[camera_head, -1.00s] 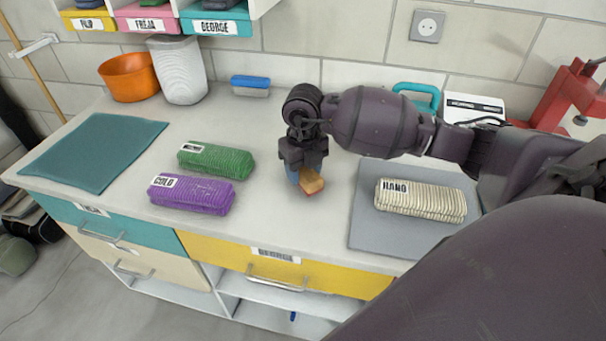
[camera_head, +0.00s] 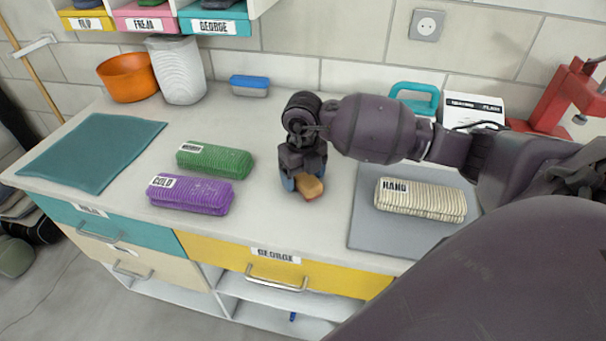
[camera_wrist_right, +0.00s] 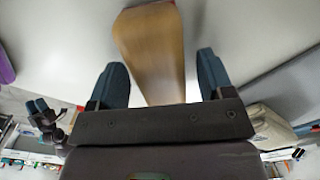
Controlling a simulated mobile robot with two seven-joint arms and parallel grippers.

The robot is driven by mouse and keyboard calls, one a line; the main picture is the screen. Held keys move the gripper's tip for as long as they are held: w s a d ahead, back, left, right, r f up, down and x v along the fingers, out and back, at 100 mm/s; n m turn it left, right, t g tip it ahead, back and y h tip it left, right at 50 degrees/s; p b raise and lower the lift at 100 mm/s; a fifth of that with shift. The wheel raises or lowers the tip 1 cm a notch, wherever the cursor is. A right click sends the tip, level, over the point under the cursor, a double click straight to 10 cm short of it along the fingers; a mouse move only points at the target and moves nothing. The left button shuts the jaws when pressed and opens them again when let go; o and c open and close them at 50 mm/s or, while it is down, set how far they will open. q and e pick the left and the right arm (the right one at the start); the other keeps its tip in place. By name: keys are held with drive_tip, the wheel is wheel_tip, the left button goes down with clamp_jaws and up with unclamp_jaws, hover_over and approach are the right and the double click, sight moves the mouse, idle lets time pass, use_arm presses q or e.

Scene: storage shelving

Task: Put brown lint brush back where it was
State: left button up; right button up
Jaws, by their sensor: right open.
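The brown lint brush (camera_head: 309,187) is a small tan block on the white counter, between the purple bundle and the grey mat. In the right wrist view the brush (camera_wrist_right: 152,50) lies lengthwise between the two blue fingertips, with space on both sides. My right gripper (camera_head: 304,181) points down at the brush and is open around its near end. The fingers also show in the right wrist view (camera_wrist_right: 163,85).
A purple bundle (camera_head: 190,196) and green bundle (camera_head: 215,160) lie left. A cream bundle (camera_head: 421,200) lies on a grey mat (camera_head: 380,238) right. A blue-topped brush (camera_head: 249,86) sits at the wall, near an orange bowl (camera_head: 128,77) and white bin (camera_head: 177,72).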

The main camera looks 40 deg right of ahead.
sight(303, 174)
wheel_tip(303, 174, up, 12)
drive_tip(key=p, duration=0.1)
idle(0.5)
drive_tip(key=shift+r, duration=0.1)
idle(0.4)
